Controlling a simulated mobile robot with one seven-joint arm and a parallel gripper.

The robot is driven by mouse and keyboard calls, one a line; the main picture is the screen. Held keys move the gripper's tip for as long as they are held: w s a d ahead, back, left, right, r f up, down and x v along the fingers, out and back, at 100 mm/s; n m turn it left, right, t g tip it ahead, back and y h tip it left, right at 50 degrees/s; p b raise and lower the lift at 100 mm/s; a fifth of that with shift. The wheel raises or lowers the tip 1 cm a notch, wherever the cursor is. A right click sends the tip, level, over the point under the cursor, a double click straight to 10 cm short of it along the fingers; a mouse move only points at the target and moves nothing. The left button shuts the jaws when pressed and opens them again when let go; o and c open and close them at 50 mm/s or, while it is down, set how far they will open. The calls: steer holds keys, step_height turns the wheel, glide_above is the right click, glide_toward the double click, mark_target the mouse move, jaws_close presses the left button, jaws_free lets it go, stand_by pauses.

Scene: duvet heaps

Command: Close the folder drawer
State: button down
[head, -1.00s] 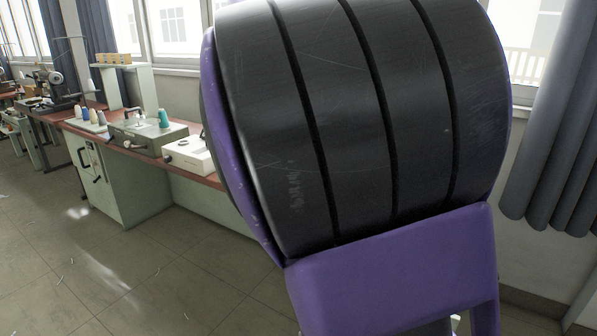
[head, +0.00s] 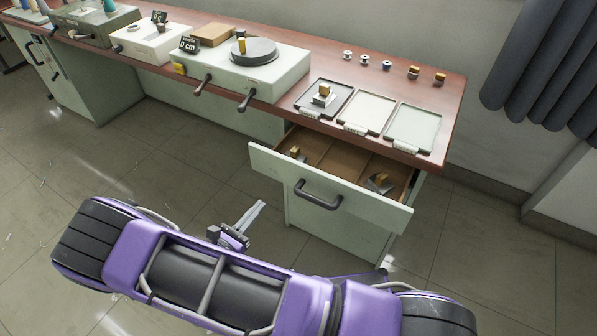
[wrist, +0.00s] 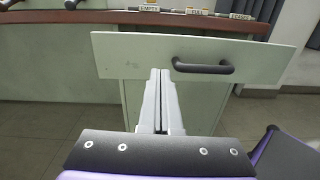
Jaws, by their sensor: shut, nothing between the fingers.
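The folder drawer (head: 330,190) is pulled out of the pale green cabinet under the wooden worktop. Its front panel has a dark curved handle (head: 318,195), and small wooden-topped items lie in its compartments. In the wrist view the drawer front (wrist: 130,55) spans the upper part and its handle (wrist: 203,67) is right of centre. My gripper (head: 260,206) is shut and empty, in front of the drawer and left of the handle. In the wrist view my gripper's fingertips (wrist: 160,72) overlap the lower part of the drawer front; I cannot tell whether they touch it.
The worktop (head: 452,100) holds three shallow trays (head: 415,130), several small spools and a pale machine with a round dark plate (head: 255,52). Two dark levers stick out from the machine's front. Open tiled floor (head: 480,270) lies around the cabinet, with a dark curtain at upper right.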

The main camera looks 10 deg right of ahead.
glide_toward(290, 170)
steer(key=shift+n, duration=0.4)
steer(key=x, duration=0.6)
steer(key=shift+w+d+b, duration=0.3)
steer(key=shift+b, duration=0.1)
steer(key=shift+w+d, duration=0.1)
